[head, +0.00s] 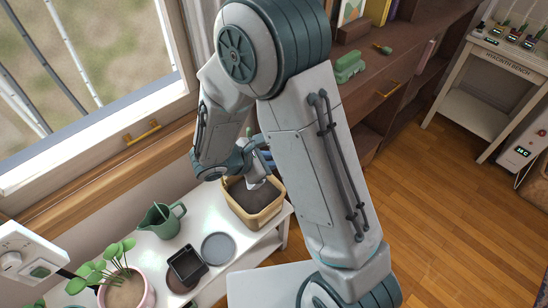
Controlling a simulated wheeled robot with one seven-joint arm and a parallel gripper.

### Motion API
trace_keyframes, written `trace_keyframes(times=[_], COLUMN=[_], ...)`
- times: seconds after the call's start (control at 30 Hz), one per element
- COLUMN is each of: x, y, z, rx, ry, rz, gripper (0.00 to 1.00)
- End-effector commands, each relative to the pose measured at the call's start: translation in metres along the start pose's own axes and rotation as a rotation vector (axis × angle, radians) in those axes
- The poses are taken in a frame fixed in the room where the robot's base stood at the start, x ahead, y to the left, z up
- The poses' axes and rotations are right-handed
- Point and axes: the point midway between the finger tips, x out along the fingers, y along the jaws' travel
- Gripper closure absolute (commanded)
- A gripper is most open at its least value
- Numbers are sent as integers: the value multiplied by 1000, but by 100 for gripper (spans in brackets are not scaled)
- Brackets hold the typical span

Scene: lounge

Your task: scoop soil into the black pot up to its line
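The black pot (188,262) is small and square. It stands on the white table at the lower left, beside or over a round brown dish; its line and its inside fill are too small to make out. A tan tub (262,221) at the table's right end holds dark soil (246,200). My gripper (252,168) is over the back of this tub, largely hidden by my own arm. A pale grey piece (256,184), perhaps a scoop, reaches down from it toward the soil. Whether the fingers are closed on it does not show.
A green jug (161,221), a grey round dish (218,248) and a pink pot (128,292) with a leafy plant share the white table (205,222). A window sill runs along the left. A brown shelf unit (372,75) stands behind.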

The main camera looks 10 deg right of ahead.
Motion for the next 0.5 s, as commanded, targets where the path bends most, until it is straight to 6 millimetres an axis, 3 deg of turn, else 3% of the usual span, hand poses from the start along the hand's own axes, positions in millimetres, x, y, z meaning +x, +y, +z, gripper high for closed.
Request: trace_keyframes(times=[0.5], x=[20], y=[-7], z=[-47], rx=[-36], ry=[-107], rz=[0], gripper=[100])
